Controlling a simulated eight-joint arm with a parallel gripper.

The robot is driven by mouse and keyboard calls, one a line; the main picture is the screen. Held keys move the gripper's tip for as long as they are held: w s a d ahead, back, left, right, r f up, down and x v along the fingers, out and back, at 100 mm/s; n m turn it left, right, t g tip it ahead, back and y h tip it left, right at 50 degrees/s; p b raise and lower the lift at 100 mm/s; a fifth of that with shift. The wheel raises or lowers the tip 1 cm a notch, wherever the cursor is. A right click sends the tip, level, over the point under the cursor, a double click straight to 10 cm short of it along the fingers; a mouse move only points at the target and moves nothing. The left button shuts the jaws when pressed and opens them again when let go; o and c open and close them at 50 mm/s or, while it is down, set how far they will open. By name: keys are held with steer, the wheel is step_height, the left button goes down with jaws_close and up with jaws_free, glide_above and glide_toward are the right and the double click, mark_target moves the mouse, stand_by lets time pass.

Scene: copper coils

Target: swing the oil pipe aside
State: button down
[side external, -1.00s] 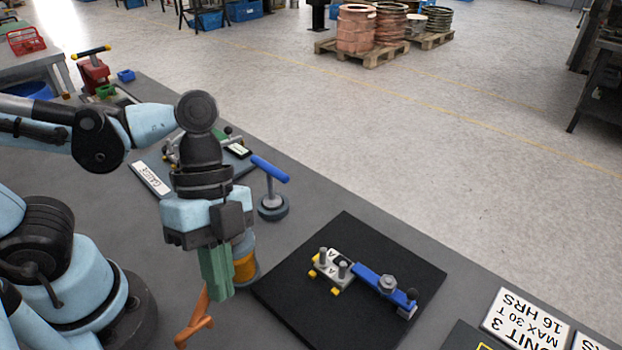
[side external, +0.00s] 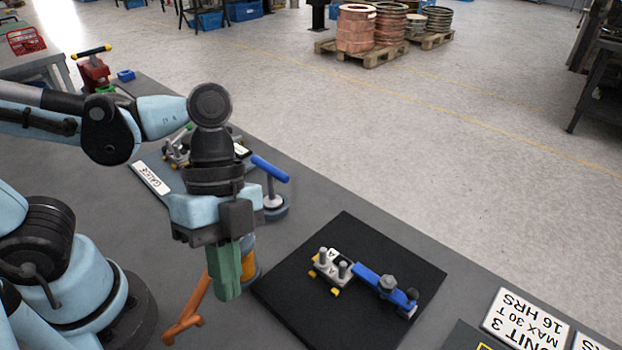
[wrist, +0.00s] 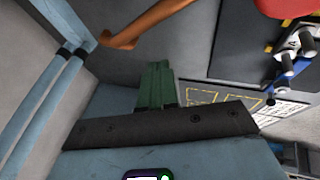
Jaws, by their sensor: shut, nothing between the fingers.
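The oil pipe appears as an orange-brown angled bar (side external: 188,312), low beside my gripper, with a short crosspiece at its near end. Its far end runs behind my green fingers toward a grey-and-orange post (side external: 250,268), and the joint is hidden. The pipe also shows in the wrist view (wrist: 150,22), crossing above my fingertips. My gripper (side external: 228,298) points down, just right of the pipe and in front of the post. Its green fingers are together and empty, also in the wrist view (wrist: 157,66). I see a gap to the pipe in the wrist view; contact elsewhere is unclear.
A black mat (side external: 290,300) to the right carries a fixture with a blue lever (side external: 380,283). A blue-handled post (side external: 270,180) stands behind my gripper. A "GAUGE" label (side external: 151,178) lies behind left. Sign plates (side external: 525,318) lie at the lower right.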

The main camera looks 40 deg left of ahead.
steer(key=w+d+r, duration=0.3)
steer(key=w+r, duration=0.3)
steer(key=r, duration=0.3)
steer(key=w+a+f+n+t+y, duration=0.1)
steer(key=w+a+f+n+t, duration=0.1)
steer(key=a+n, duration=0.3)
steer(key=w+a+f+n+t+y, duration=0.2)
steer(key=w+a+f+n+t, duration=0.1)
steer(key=a+n+t, duration=0.2)
steer(key=w+a+f+n+t+y, duration=0.1)
steer(key=w+a+f+n+t, duration=0.1)
steer(key=a+n, duration=0.5)
steer(key=shift+w+a+f+t, duration=0.2)
steer(key=shift+w+a+t, duration=0.3)
steer(key=shift+a+t, duration=0.55)
